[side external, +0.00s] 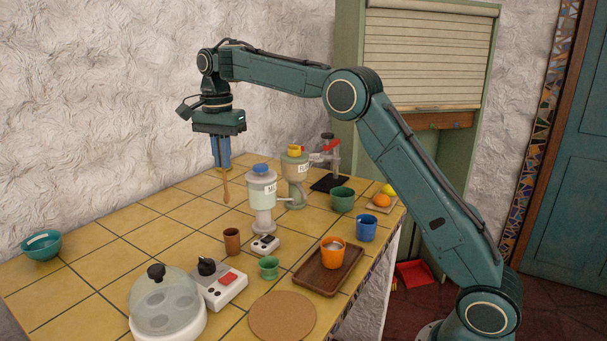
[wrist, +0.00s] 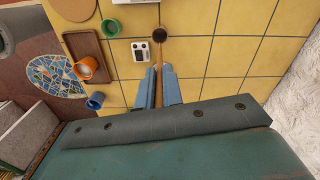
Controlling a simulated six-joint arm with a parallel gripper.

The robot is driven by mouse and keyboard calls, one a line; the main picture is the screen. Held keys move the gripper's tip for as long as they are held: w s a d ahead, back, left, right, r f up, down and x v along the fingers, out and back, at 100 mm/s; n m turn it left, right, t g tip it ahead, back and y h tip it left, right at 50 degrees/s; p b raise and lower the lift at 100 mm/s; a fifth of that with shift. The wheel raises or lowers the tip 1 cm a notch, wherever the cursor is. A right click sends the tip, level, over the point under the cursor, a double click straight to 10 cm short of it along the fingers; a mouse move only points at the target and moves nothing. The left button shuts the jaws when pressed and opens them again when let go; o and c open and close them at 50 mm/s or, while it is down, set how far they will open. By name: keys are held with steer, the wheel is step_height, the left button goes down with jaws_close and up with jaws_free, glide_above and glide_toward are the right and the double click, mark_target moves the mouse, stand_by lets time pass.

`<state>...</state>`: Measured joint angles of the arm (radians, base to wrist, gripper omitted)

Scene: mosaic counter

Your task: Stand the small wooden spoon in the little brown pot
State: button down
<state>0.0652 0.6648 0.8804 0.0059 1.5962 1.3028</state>
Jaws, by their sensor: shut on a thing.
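My gripper (side external: 221,166) is shut on the small wooden spoon (side external: 226,188) and holds it upright in the air above the tiled counter, with its lower end hanging down. In the wrist view, the spoon (wrist: 158,92) lies between the two blue fingers of my gripper (wrist: 159,72). The little brown pot (side external: 232,242) stands upright on the counter, lower than the spoon's end and slightly right of it in the side view. In the wrist view, the pot (wrist: 159,36) shows its dark open mouth beyond the fingertips. The spoon is apart from the pot.
A pale grinder (side external: 262,195) and a small white switch box (side external: 265,245) stand right of the pot. A green cup (side external: 268,267) and a brown tray (side external: 304,275) with an orange cup (side external: 333,253) are nearer. A domed cooker (side external: 164,300) stands front left. The counter's left is mostly clear.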

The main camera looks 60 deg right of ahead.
mark_target(226, 191)
steer(key=shift+f, duration=5.65)
steer(key=c, duration=1.5)
jaws_free()
steer(key=shift+o, duration=0.2)
step_height(226, 191, up, 14)
